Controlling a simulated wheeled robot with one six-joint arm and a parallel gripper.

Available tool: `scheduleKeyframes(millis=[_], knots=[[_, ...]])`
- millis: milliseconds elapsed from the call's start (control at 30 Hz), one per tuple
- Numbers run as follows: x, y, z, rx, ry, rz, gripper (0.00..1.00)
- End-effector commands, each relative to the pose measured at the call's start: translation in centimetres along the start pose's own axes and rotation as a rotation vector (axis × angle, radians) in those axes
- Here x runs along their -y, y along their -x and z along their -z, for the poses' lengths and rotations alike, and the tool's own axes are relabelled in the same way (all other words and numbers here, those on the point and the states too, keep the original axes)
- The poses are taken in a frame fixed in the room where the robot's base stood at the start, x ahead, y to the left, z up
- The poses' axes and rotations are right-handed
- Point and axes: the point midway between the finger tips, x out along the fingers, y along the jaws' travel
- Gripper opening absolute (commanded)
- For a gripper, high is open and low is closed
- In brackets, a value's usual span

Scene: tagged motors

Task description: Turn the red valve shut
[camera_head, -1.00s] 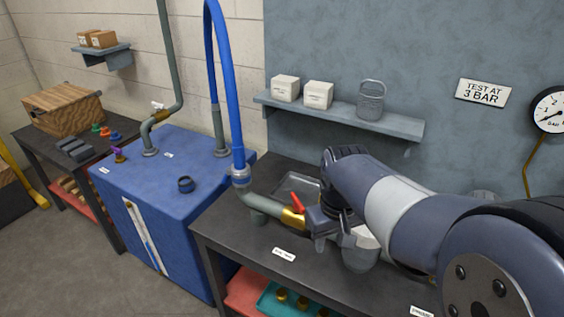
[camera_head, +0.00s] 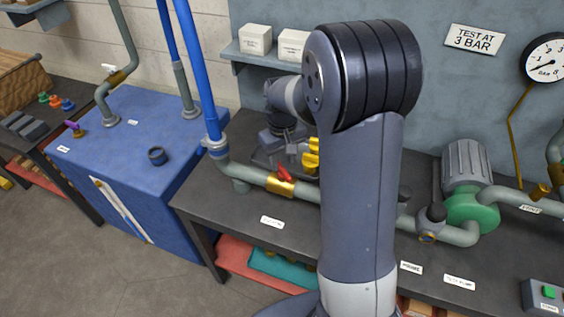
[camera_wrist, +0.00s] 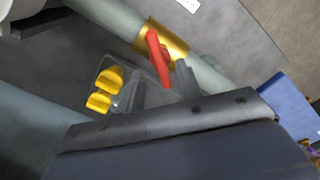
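The red valve handle (camera_head: 284,173) sits on a brass valve body (camera_head: 281,186) in the grey-green pipe on the bench. In the wrist view the handle (camera_wrist: 158,57) lies at a slant to the pipe, its free end towards my gripper. My gripper (camera_wrist: 160,88) is open, with a grey finger on either side of that end; I cannot tell whether they touch it. In the head view my gripper (camera_head: 281,158) is behind the pipe, close to the handle, and its fingertips are hard to make out.
Yellow-handled items (camera_head: 312,152) lie in a tray (camera_wrist: 103,75) behind the pipe, close to my gripper. A green pump (camera_head: 472,210) with a grey motor (camera_head: 465,163) stands at right. My arm hides the bench's middle. A blue tank (camera_head: 120,160) stands at left.

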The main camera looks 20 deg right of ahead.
Motion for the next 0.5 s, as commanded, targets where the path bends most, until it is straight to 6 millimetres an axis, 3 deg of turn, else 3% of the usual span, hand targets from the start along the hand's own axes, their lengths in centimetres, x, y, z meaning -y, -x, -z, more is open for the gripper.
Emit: scheduleKeyframes(millis=[200, 500], knots=[[0.0, -2.3, 0.0, 0.001, 0.0, 0.0, 0.34], [0.0, -2.7, 0.0, -0.001, 0.0, 0.0, 0.34]])
